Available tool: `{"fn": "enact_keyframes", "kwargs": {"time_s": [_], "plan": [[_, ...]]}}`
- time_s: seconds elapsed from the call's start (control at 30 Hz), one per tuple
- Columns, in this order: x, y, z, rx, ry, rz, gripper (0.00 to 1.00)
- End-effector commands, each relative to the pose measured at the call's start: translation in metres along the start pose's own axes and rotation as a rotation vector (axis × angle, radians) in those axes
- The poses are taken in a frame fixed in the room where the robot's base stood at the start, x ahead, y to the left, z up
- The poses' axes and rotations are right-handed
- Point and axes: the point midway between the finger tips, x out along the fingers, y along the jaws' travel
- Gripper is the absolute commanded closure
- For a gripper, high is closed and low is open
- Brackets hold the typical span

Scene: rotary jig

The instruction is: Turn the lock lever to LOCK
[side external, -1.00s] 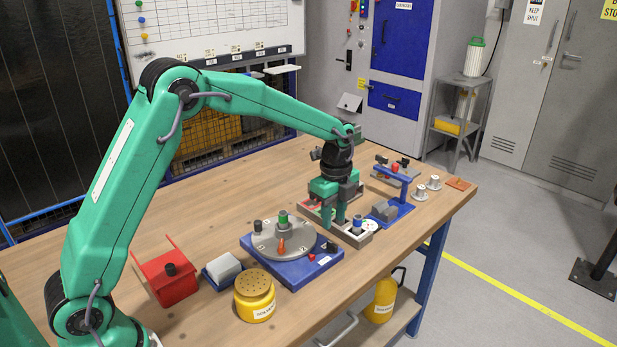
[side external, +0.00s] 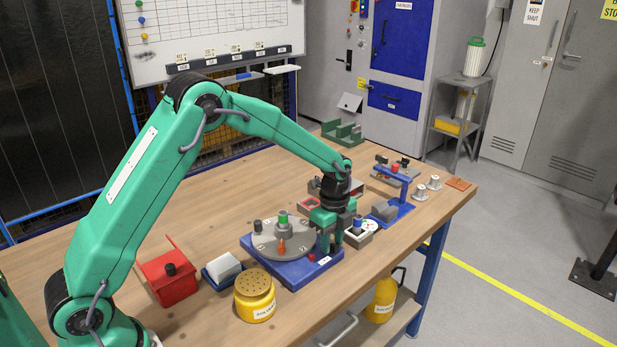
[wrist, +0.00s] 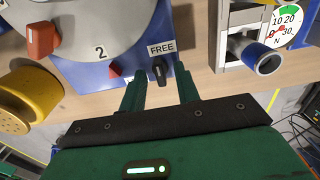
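The black lock lever (wrist: 159,72) sits on the blue base (wrist: 85,72) beside the FREE label (wrist: 162,48) in the wrist view. Its grip points down the picture. A LOCK label is not readable. My gripper (wrist: 159,82) is open, with one finger on each side of the lever's near end; contact is not clear. In the side view my gripper (side external: 331,250) is low over the right corner of the blue base (side external: 297,279) and hides the lever. A grey disc (side external: 280,240) marked 2 sits on this base.
An orange-red peg (side external: 281,246) and a green-topped peg (side external: 283,217) stand on the disc. A small red pointer (wrist: 115,69) is left of the lever. A tray with a dial gauge (wrist: 284,24) and a blue cylinder (wrist: 266,58) is close on the right. A yellow pot (side external: 255,297) stands in front.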

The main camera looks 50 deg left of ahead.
Motion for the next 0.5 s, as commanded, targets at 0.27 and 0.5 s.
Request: {"fn": "enact_keyframes", "kwargs": {"time_s": [0.27,0.5], "plan": [[0.0003,0.0001,0.0000,0.000,0.000,0.000,0.78],[0.0002,0.0001,0.0000,0.000,0.000,0.001,1.00]]}}
